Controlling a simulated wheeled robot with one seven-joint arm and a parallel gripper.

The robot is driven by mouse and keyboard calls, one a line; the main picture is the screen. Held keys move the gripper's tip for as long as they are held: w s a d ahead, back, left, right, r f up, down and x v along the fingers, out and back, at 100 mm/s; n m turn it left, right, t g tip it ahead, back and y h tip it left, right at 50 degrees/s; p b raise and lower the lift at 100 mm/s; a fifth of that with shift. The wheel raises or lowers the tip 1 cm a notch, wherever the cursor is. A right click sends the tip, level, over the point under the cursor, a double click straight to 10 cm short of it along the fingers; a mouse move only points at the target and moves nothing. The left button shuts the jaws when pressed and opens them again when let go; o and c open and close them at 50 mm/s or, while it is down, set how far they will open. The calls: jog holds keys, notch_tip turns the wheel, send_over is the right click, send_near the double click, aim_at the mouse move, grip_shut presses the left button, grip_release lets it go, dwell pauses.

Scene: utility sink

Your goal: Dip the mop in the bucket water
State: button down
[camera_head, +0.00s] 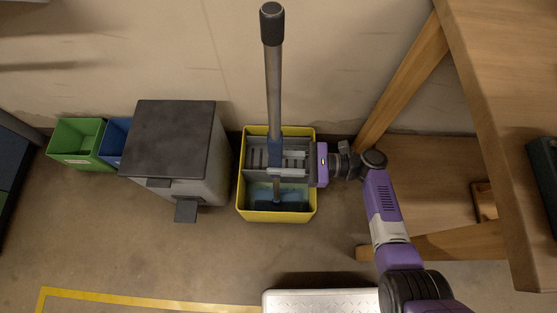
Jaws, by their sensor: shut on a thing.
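The mop (274,90) stands nearly upright over the yellow bucket (242,202), with its black-capped grey handle reaching up against the wall. My gripper (288,164) comes in from the right and is shut on the mop handle near its blue section, above the bucket. The mop's lower end is inside the front part of the bucket, where dark bluish water (292,194) shows. How deep the mop head sits in the water is hard to tell. A grey slotted wringer fills the back part of the bucket.
A grey pedal bin (170,140) with a dark lid stands left of the bucket. Green (78,143) and blue (115,138) bins are farther left. A wooden table (500,120) is on the right. A metal step (320,301) lies in front, near a yellow floor line.

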aim_at(278, 116)
notch_tip(278, 116, up, 24)
jog(key=p, duration=2.3)
jog(key=shift+f, duration=0.1)
